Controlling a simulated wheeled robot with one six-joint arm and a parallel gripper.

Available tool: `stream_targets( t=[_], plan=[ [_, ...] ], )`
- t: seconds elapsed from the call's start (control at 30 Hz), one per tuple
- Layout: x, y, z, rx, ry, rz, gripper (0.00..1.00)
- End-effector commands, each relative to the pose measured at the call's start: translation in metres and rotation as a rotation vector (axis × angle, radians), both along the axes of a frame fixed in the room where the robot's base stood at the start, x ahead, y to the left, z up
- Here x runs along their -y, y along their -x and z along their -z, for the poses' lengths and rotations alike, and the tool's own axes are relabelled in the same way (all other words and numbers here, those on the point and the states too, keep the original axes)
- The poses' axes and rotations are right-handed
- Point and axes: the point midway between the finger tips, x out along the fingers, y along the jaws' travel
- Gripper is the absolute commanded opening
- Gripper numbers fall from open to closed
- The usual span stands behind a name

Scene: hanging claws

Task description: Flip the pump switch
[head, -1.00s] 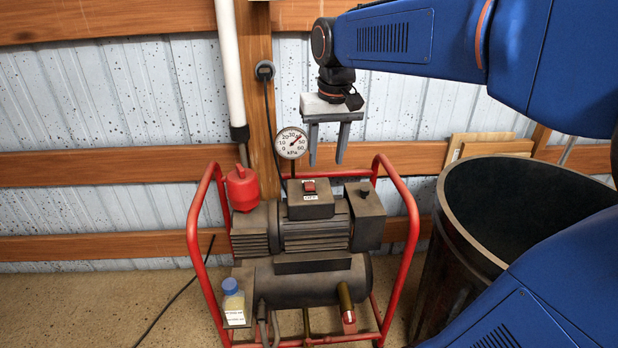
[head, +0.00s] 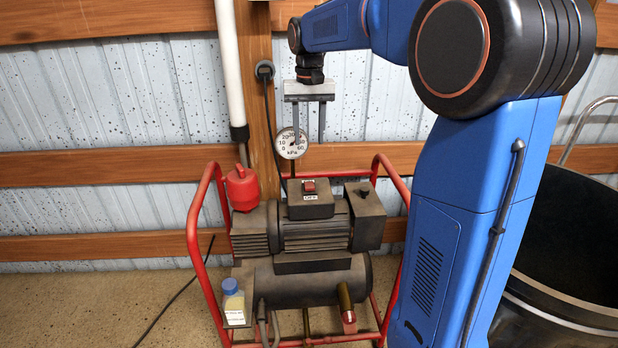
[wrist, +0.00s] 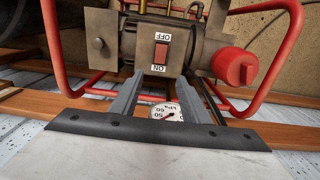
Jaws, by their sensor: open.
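The pump (head: 305,240) is a dark grey machine inside a red tube frame. Its red switch (head: 309,187) sits on a box on top, with an OFF label on the near side in the head view. In the wrist view the switch (wrist: 161,54) lies between an OFF label and an ON label. My gripper (head: 309,138) is open and empty, fingers pointing down, above and behind the switch box. In the wrist view its fingers (wrist: 165,92) reach toward the switch box without visibly touching it. Which way the switch is tipped I cannot tell.
A pressure gauge (head: 291,143) stands behind the pump, very near my left finger in the head view. A red canister (head: 242,188) is left of the switch box. A dark barrel (head: 570,235) stands at right. The wall (head: 100,110) is close behind.

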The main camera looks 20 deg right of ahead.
Motion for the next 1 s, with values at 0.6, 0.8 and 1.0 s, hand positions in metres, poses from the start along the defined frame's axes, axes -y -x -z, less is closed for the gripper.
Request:
stream_targets(
  t=[0.6, 0.8, 1.0],
  plan=[
    [0.0, 0.001, 0.109, -0.002, 0.0, -0.001, 0.42],
    [0.0, 0.0, 0.134, -0.001, 0.0, -0.001, 0.42],
    [0.0, 0.001, 0.144, -0.001, 0.0, -0.001, 0.42]
  ],
)
